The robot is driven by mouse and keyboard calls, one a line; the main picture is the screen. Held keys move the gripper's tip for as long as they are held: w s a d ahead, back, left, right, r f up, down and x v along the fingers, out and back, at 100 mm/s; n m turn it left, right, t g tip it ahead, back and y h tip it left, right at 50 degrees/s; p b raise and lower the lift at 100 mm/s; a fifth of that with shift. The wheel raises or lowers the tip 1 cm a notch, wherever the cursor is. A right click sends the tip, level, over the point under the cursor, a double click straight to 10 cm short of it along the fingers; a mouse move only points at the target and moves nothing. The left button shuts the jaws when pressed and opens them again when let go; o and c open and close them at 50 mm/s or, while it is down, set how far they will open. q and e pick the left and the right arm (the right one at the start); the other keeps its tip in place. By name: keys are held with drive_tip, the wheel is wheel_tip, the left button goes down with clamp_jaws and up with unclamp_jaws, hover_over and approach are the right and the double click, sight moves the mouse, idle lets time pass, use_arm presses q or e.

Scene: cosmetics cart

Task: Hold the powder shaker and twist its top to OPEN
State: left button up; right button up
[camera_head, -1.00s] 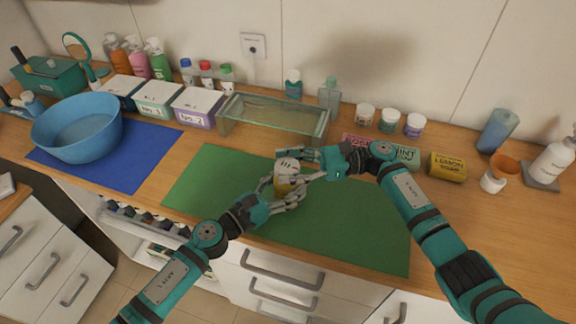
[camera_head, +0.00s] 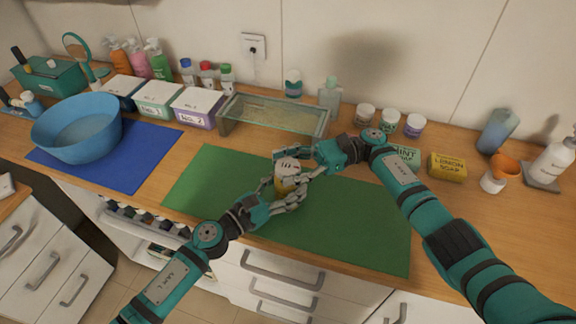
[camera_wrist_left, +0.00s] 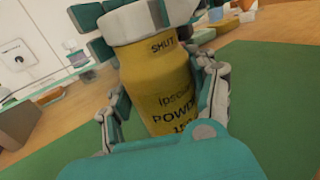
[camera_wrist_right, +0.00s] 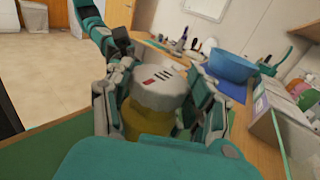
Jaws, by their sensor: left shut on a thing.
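The powder shaker has a yellow body (camera_wrist_left: 160,90) and a white top (camera_wrist_right: 160,86) with a red mark and dark slots. In the head view it stands upright over the green mat (camera_head: 350,235). My left gripper (camera_head: 283,193) is shut around its body, and the word SHUT shows just below the top in the left wrist view. My right gripper (camera_head: 292,163) is at the top, with a finger on either side. In the right wrist view its fingers (camera_wrist_right: 160,105) look spread, with gaps beside the top. The shaker's base is hidden.
A glass tray (camera_head: 275,118) stands behind the mat. Lidded boxes (camera_head: 158,100) and a blue bowl (camera_head: 78,130) are to the left. The right part of the mat is clear.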

sight(299, 165)
drive_tip(key=o, duration=0.3)
drive_tip(key=shift+d, duration=0.1)
drive_tip(key=v, duration=0.7)
drive_tip(key=shift+w+d, duration=0.15)
use_arm(q)
drive_tip(key=o, duration=1.3)
drive_tip(key=shift+a, duration=0.1)
